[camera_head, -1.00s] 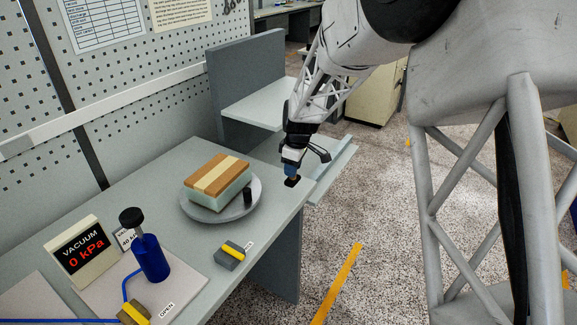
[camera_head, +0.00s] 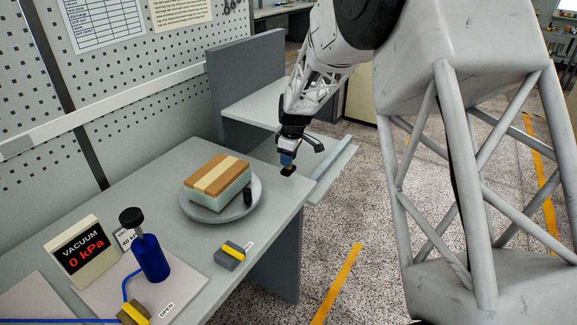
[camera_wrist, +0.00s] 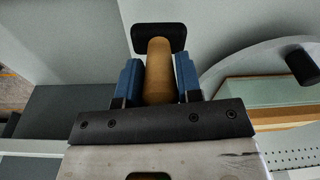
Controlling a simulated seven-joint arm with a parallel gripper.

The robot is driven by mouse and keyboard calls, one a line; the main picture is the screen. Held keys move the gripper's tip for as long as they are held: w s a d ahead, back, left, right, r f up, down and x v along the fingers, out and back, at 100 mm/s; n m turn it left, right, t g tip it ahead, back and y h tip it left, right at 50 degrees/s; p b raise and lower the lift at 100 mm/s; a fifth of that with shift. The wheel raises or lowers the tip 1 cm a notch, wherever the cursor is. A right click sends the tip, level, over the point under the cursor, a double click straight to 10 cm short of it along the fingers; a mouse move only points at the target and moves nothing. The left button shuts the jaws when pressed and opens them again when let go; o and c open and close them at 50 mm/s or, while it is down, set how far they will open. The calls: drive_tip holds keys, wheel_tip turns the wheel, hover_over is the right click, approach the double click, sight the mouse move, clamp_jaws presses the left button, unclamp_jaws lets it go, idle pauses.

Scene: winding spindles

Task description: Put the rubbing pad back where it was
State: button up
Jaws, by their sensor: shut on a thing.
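My gripper (camera_head: 287,158) is shut on the rubbing pad. In the wrist view the pad's tan, rounded handle (camera_wrist: 158,75) sits between my two blue fingers (camera_wrist: 159,80), with its dark flat pad (camera_wrist: 159,38) beyond the fingertips. In the head view only the pad's dark end (camera_head: 288,170) shows, low over the right rear part of the table (camera_head: 277,187). I cannot tell whether it touches the surface.
Left of my gripper, a round grey plate (camera_head: 205,214) carries a layered wood and pale green block (camera_head: 216,184) and a small black peg (camera_head: 248,196). A grey box with a yellow stripe (camera_head: 230,255), a blue bottle (camera_head: 151,260) and a vacuum display (camera_head: 80,250) stand nearer. A grey shelf unit (camera_head: 236,130) stands behind.

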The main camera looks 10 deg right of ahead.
drive_tip(key=shift+f, duration=1.7)
drive_tip(key=shift+f, duration=0.15)
drive_tip(key=o, duration=1)
drive_tip(key=shift+c, duration=0.2)
drive_tip(key=r, duration=0.8)
drive_tip(key=d+r, duration=0.1)
drive_tip(key=r, duration=0.2)
drive_tip(key=shift+s+d+r, duration=0.1)
drive_tip(key=shift+s+r, duration=0.3)
drive_tip(key=shift+r, duration=0.2)
